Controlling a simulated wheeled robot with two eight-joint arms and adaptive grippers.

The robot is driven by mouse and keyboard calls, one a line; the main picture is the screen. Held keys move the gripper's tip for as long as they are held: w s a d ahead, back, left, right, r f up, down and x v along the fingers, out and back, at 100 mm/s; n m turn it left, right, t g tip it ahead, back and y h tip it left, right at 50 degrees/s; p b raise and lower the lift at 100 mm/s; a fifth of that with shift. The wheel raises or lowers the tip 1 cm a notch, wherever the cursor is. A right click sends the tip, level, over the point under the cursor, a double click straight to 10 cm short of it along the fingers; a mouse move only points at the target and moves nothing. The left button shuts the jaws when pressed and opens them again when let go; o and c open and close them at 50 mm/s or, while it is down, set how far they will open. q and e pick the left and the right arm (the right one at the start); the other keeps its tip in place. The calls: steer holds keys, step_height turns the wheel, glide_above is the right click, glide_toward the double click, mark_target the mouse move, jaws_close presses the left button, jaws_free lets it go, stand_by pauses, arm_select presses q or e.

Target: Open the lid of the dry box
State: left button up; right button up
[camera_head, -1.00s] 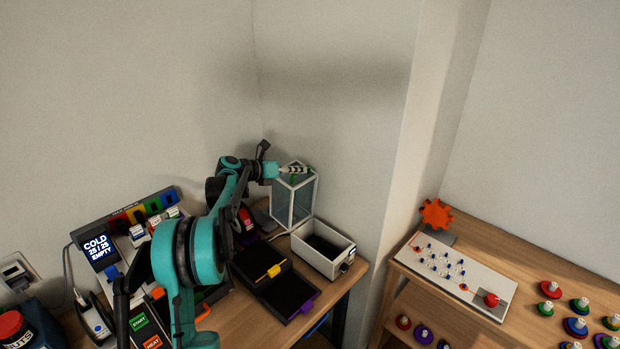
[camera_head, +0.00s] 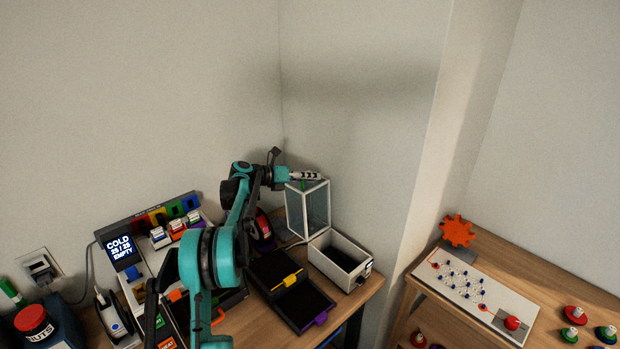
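The dry box is a white, open-topped base (camera_head: 340,262) with a dark inside, at the back right of the desk. A clear, white-framed cover (camera_head: 308,208), which looks like its lid, stands upright at the base's back left side. A small green part shows at the cover's top. My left gripper (camera_head: 305,176) reaches in from the left, its tip at the cover's top edge. Whether it touches the cover or the green part, and whether its fingers are open, is too small to tell. My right gripper is not in view.
Black trays with yellow and purple tabs (camera_head: 297,291) lie in front of the dry box. A console with a COLD display (camera_head: 122,250) stands left. The wall is close behind the cover. A wooden shelf with a white board (camera_head: 478,291) stands right, across a gap.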

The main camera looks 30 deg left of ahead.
arm_select(q)
steer(key=v, duration=1.2)
stand_by(0.4)
steer(key=s+d+f+m+g+y+b, duration=0.1)
steer(key=s+d+f+m+g+b, duration=0.1)
steer(key=s+d+m, duration=0.35)
steer(key=s+d+f+m+g+y+b, duration=0.1)
steer(key=s+d+m+b, duration=0.15)
steer(key=d+m, duration=0.6)
steer(key=s+d+f+m+g+y+b, duration=0.1)
steer(key=s+d+f+m+g, duration=0.3)
steer(key=d, duration=0.7)
steer(key=s+d+f+m+y+b, duration=0.1)
steer(key=s+d+f+m, duration=0.1)
steer(key=s+f+m, duration=0.2)
steer(key=s+d+f+m+t+y+b, duration=0.1)
steer(key=s+d+f+m+y+b, duration=0.1)
steer(key=s+m, duration=0.6)
steer(key=s+d+f+m+t+y+b, duration=0.1)
steer(key=s+d+f+m+y, duration=0.1)
steer(key=s+f+m, duration=0.5)
steer(key=s+d, duration=0.1)
steer(key=s, duration=0.2)
steer(key=shift+s+d+b, duration=0.3)
steer(key=shift+s, duration=0.05)
